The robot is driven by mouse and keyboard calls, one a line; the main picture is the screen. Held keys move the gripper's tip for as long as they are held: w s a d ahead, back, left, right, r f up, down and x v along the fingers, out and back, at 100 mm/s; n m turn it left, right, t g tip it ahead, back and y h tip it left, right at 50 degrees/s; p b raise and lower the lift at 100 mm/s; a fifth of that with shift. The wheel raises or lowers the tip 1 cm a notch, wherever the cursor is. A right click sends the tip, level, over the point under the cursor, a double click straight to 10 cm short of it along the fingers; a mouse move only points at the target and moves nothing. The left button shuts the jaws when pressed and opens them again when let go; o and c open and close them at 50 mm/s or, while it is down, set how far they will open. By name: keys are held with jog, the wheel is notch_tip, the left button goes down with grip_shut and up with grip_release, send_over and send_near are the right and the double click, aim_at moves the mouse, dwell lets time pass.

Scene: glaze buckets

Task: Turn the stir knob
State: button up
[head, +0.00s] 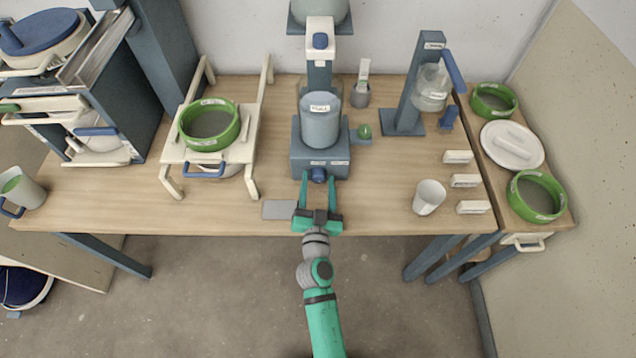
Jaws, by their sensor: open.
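The stir knob (319,174) is a small blue knob on the front of the blue-grey stirrer base (306,163), in the middle of the table in the head view. A grey labelled bucket (321,128) stands on that base. My gripper (319,186) has green fingers and is open. Its two fingertips reach up on the left and right of the knob. I cannot tell whether either finger touches the knob.
A cream stand with a green sieve (209,125) is on the left. A white cup (429,197) and small labelled blocks (465,181) are on the right. A grey plate (279,210) lies beside my gripper.

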jog(key=c, duration=1)
jog(key=shift+c, duration=0.2)
jog(key=shift+n, duration=0.3)
jog(key=n, duration=0.3)
jog(key=shift+d, duration=0.1)
jog(key=shift+n, duration=1.9)
jog(key=o, duration=1)
